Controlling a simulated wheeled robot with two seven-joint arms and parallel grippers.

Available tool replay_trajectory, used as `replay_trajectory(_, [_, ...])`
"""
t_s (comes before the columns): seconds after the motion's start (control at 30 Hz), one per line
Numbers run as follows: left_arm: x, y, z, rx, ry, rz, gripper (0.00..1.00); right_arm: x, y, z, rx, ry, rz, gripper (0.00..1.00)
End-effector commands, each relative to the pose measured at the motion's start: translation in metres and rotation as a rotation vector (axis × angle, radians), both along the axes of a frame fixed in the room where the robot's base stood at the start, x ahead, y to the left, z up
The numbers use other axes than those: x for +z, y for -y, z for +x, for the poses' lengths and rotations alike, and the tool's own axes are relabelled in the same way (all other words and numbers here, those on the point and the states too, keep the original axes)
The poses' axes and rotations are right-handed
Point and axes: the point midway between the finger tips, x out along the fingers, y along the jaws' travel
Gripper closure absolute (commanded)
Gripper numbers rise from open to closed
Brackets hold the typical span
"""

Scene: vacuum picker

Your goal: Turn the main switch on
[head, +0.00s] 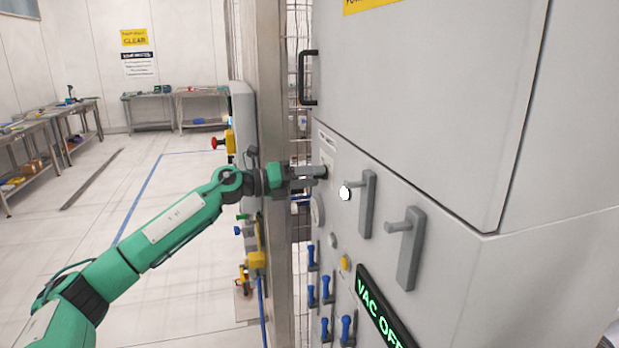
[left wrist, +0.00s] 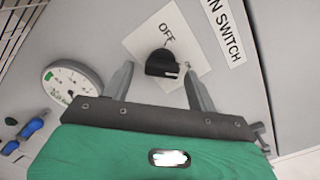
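The main switch is a black rotary knob (left wrist: 163,64) on a white plate (left wrist: 140,42) marked OFF, under a label ending in "N SWITCH" (left wrist: 228,35). Its pointer mark is on the knob's right side in the left wrist view. My left gripper (left wrist: 159,76) is open, one finger on each side of the knob. I cannot tell whether the fingers touch it. In the head view my left gripper (head: 312,178) is at the grey cabinet's front (head: 300,140), and its fingers largely hide the switch. My right gripper is not in view.
A round gauge (left wrist: 72,84) and blue-handled valves (head: 326,289) are beside and below the switch. Two grey lever handles (head: 367,203) (head: 410,248) stick out to the right. A green display (head: 381,316) reads VAC OFF. A metal post (head: 267,100) stands just left.

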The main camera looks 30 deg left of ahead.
Motion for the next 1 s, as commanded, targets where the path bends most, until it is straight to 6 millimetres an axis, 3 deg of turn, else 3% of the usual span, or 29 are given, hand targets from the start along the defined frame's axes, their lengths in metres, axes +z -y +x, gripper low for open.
replay_trajectory(0.37, [-0.002,-0.011,-0.01,0.004,-0.001,0.0,0.42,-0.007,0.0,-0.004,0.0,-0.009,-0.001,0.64])
replay_trajectory(0.5, [-0.005,-0.025,-0.027,0.004,-0.003,0.0,0.42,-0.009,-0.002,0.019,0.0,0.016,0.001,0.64])
replay_trajectory(0.83, [-0.004,-0.054,-0.063,0.003,-0.002,0.002,0.42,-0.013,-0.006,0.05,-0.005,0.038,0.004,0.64])
replay_trajectory(1.0, [-0.005,-0.065,-0.075,0.004,-0.004,-0.001,0.42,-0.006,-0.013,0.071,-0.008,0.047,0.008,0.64])
